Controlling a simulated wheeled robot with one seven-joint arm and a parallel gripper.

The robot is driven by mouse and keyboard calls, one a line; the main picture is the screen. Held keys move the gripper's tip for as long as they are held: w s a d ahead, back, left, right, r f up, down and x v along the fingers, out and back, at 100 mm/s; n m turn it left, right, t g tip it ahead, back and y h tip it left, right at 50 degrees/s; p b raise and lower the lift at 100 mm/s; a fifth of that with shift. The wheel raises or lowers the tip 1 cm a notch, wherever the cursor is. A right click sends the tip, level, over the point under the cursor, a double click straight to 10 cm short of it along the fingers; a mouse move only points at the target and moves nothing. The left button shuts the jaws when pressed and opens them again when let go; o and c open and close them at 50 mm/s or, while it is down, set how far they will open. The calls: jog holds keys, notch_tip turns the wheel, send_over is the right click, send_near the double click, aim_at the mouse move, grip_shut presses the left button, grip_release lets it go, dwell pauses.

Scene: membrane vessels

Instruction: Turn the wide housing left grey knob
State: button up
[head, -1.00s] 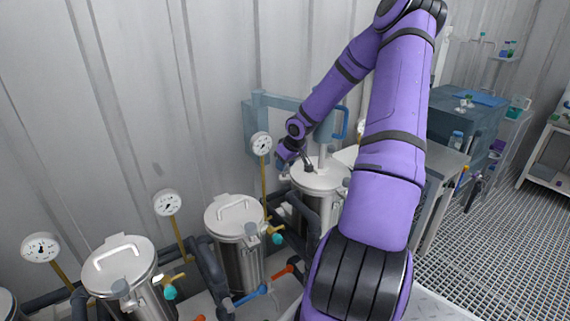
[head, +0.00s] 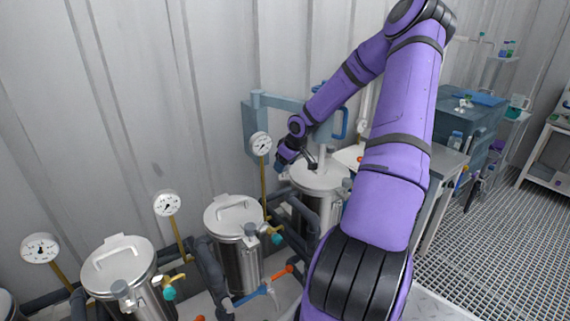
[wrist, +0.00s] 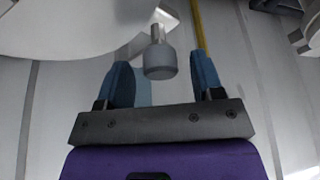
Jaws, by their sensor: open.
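The wide housing is a steel vessel with a pale round lid (head: 318,177), in the middle of the head view; its lid edge (wrist: 70,25) also fills the upper left of the wrist view. A grey knob (wrist: 160,62) on a light stem shows in the wrist view beside that lid. I do not make it out in the head view, where my arm crosses the vessel. My gripper (wrist: 162,75) is open, its two blue fingers on either side of the knob in the picture, with gaps left and right. It also shows in the head view (head: 311,164), at the lid's left back edge.
Two narrower lidded vessels (head: 235,215) (head: 118,265) stand to the left, with pipes and coloured valve handles. A dial gauge (head: 261,145) on a yellow stem is close left of my gripper. A blue-grey swing arm (head: 285,101) and the corrugated wall are behind.

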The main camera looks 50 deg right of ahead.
jog(key=v, duration=1)
jog(key=shift+s+r, duration=0.2)
jog(key=shift+r, duration=0.15)
jog(key=shift+w, duration=0.1)
